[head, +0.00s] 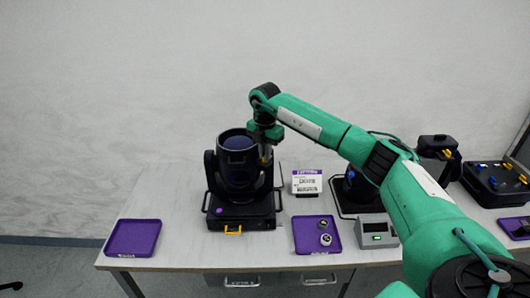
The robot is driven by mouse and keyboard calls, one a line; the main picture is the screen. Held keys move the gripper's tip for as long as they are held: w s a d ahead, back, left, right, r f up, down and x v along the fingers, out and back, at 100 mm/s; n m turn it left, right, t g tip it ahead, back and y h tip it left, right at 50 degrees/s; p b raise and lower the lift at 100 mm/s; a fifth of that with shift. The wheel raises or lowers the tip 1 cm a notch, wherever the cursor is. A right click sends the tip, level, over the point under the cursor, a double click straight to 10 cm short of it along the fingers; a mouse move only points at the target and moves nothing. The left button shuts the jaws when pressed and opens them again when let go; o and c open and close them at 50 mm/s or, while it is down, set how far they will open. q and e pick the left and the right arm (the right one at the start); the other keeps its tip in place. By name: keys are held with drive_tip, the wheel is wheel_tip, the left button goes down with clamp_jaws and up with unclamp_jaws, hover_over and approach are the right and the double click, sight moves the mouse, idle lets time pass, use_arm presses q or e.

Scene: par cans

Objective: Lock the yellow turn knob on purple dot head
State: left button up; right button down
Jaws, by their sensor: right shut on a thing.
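The purple dot head (238,178) is a black moving-head lamp standing upright on the table, with a small purple dot (219,211) on its base. My right gripper (265,153) points down at the upper right side of the lamp, beside its yoke. It is shut on the yellow turn knob (266,158), of which only a small yellowish bit shows; the fingers hide the rest. I cannot tell the knob's turn angle. A yellow latch (233,231) sits at the front of the base. My left gripper is not in view.
An empty purple tray (133,238) lies at left; another purple tray (304,246) holds small round parts. A label card (307,182), a grey device with a display (378,232), a second lamp (355,187) and a black case (496,180) stand rightward. My right arm spans above them.

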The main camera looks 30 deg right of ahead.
drive_tip(key=shift+n, duration=0.5)
drive_tip(key=n+b, duration=0.2)
drive_tip(key=n, duration=0.1)
drive_tip(key=shift+d+n, duration=0.1)
drive_tip(key=shift+n, duration=0.3)
drive_tip(key=n+b, duration=0.2)
drive_tip(key=n, duration=0.3)
drive_tip(key=shift+s, duration=0.1)
drive_tip(key=n+b, duration=0.1)
drive_tip(key=n, duration=0.3)
drive_tip(key=shift+d, duration=0.15)
drive_tip(key=shift+n+b, duration=0.45)
drive_tip(key=shift+n, duration=1.55)
drive_tip(key=shift+r, duration=0.1)
drive_tip(key=c, duration=1.5)
unclamp_jaws()
drive_tip(key=shift+c, duration=0.2)
